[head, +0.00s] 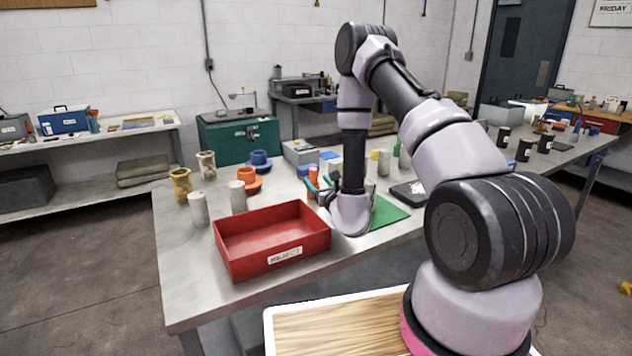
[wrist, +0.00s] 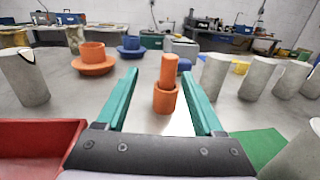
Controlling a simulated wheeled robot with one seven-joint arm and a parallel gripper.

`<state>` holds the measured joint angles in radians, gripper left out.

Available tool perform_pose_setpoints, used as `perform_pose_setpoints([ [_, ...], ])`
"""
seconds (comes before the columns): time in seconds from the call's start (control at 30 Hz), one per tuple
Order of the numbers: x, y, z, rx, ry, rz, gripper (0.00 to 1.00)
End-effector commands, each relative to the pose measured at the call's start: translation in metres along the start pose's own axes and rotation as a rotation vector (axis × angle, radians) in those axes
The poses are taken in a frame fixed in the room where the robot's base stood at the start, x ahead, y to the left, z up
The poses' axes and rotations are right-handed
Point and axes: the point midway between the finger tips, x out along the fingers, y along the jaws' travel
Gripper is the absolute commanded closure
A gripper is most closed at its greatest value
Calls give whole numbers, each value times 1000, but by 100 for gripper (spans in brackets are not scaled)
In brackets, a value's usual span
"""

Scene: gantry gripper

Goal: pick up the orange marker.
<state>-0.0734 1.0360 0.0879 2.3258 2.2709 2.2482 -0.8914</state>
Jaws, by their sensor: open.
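The orange marker (wrist: 168,70) stands upright in the wrist view, with a wider orange cup-like part (wrist: 165,101) around its lower end. Whether this part belongs to it or is a separate holder I cannot tell. My gripper (wrist: 159,74) is open, its two teal fingers pointing forward. The orange piece shows between them, nearer the right finger, with no visible contact. How deep it lies between the fingers I cannot tell. In the head view my gripper (head: 321,184) is low over the table, and the marker (head: 313,176) shows at its fingers, partly hidden.
A red tray (head: 272,239) stands at the table's front. An orange cup on a saucer (wrist: 94,56) and a blue one (wrist: 131,45) are left and beyond. Several grey cylinders (wrist: 213,80) stand close on the right. A green mat (head: 388,212) lies right of my gripper.

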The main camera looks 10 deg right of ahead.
Motion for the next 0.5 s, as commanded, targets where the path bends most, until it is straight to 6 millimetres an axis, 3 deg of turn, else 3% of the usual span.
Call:
perform_pose_setpoints([
  [0.1, 4, -5, -7, -4, 6, -25, 31],
  [0.33, 40, -7, -6, -5, 5, -26, 31],
  [0.5, 54, -8, -6, -4, 7, -25, 31],
])
